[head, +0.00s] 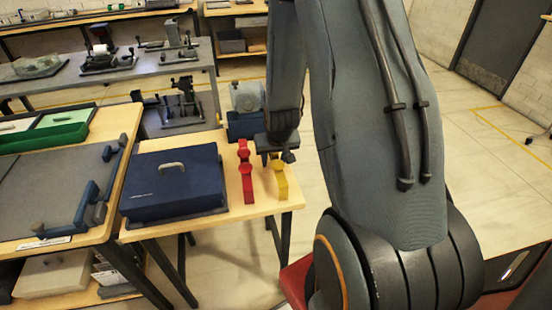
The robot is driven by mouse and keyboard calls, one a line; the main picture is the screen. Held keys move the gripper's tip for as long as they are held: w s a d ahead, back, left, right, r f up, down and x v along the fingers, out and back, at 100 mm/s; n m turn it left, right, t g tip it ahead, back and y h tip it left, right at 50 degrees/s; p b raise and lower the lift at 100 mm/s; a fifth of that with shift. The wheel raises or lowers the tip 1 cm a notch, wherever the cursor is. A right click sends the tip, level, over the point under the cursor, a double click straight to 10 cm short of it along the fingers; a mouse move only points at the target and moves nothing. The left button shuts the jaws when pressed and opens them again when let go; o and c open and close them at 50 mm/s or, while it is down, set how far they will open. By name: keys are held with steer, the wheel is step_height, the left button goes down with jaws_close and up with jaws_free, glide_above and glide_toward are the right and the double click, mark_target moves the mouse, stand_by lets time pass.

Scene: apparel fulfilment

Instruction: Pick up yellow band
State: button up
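The yellow band (280,184) is on the light wooden table, near its right end, with its long side running front to back. My gripper (277,158) points down at the far end of the yellow band. Its two fingers show apart, one on each side of that end, and look open. Whether they touch the band, and the gap between them and the table, cannot be told from here. My gripper hides part of the band's far end.
A red band (246,172) lies close by on the left. A dark blue case (172,182) with a grey handle fills the table's left side. A blue-based machine (247,108) is behind the table. Another table (113,199) stands at left. Bare tabletop (262,207) shows in front.

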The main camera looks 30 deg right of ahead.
steer(key=c, duration=1)
steer(key=shift+r, duration=0.15)
